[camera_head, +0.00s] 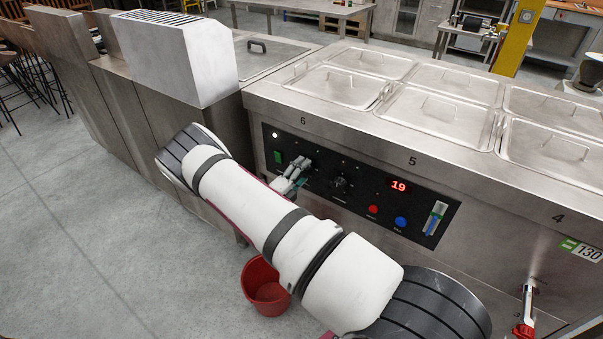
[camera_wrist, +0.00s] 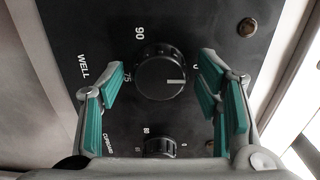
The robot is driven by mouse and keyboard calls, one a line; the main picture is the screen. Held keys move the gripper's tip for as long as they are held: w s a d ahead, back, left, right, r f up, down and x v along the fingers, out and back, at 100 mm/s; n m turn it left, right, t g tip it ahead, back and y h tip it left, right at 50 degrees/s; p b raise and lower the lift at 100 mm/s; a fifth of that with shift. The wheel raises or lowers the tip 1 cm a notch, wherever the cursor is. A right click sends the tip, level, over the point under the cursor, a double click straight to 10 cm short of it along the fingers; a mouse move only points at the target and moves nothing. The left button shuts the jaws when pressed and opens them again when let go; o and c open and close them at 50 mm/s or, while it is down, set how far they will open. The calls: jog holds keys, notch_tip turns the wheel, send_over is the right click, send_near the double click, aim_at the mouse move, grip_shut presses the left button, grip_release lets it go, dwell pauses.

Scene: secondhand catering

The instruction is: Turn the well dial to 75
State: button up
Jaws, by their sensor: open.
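The well dial (camera_wrist: 162,77), a round black knob with a white pointer line, sits in the middle of the wrist view beside the word WELL. Its pointer aims right, just below the 0 mark; the 75 mark is at its left and 90 at its upper left. My gripper (camera_wrist: 160,84) is open, with teal-padded fingers on either side of the dial and visible gaps between. Whether the fingertips reach the knob's depth is unclear. In the head view my gripper (camera_head: 299,167) is at the black control panel (camera_head: 322,196), hiding part of it.
A second knob (camera_wrist: 160,146) marked CUPBOARD sits close below the dial. The panel also has a red display (camera_head: 398,186) reading 19, a red button (camera_head: 373,210), a blue button (camera_head: 400,222) and a green switch (camera_head: 278,157). A red bucket (camera_head: 263,287) stands on the floor beneath my arm.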

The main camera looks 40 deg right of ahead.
jog(key=c, duration=1.2)
jog(key=shift+o, duration=0.2)
jog(key=shift+m, duration=0.3)
